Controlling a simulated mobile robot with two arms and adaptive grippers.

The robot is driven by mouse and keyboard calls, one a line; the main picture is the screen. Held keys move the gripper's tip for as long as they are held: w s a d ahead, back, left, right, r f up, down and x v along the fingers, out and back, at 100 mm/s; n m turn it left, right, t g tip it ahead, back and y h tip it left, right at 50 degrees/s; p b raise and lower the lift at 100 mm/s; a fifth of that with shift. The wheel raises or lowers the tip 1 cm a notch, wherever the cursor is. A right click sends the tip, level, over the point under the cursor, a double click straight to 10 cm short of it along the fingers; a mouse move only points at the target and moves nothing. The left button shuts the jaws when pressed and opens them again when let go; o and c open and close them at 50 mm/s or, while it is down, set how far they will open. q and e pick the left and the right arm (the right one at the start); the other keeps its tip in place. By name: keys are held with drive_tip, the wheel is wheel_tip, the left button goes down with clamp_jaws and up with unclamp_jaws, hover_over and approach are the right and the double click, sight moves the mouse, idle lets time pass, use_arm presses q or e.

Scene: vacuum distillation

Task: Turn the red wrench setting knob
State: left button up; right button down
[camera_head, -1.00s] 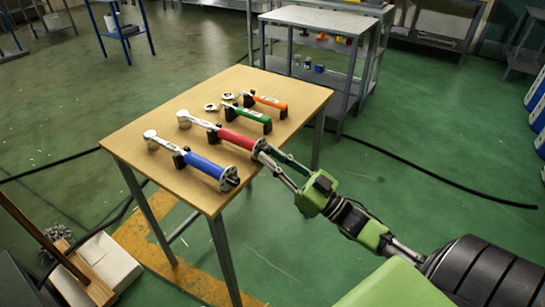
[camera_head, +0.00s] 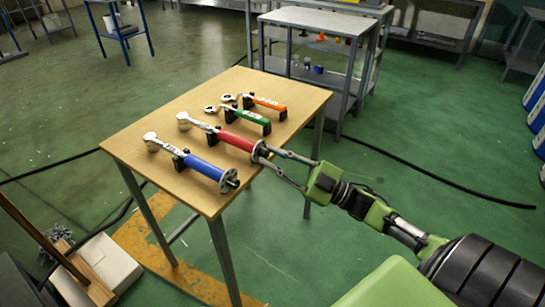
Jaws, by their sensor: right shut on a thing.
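The red wrench (camera_head: 236,140) lies on the wooden table (camera_head: 150,184), its head to the left and its handle end toward the table's right edge. Its setting knob (camera_head: 259,150) is at the handle end, partly hidden by my right gripper's fingers. My right gripper (camera_head: 268,157) comes in from the right and is shut on the knob. A blue wrench (camera_head: 203,166) lies in front of the red one. A green wrench (camera_head: 245,116) and an orange wrench (camera_head: 268,103) lie behind it. My left gripper is not in view.
A grey metal shelf table (camera_head: 310,20) stands behind the wooden table. A white box (camera_head: 105,262) with a broom stands on the floor at the lower left. A black cable (camera_head: 430,180) runs across the green floor at the right. Open floor lies right of the table.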

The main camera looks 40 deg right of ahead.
drive_tip(key=shift+d+r+n+g+y, duration=0.1)
drive_tip(key=shift+n+g+y, duration=0.3)
drive_tip(key=shift+n, duration=1.2)
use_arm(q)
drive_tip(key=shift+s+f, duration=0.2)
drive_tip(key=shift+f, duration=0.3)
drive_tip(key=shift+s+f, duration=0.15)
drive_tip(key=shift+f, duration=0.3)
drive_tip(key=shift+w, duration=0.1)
use_arm(e)
drive_tip(key=shift+g, duration=0.3)
drive_tip(key=c, duration=1.9)
unclamp_jaws()
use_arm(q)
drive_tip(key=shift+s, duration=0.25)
use_arm(e)
drive_tip(key=v, duration=1.2)
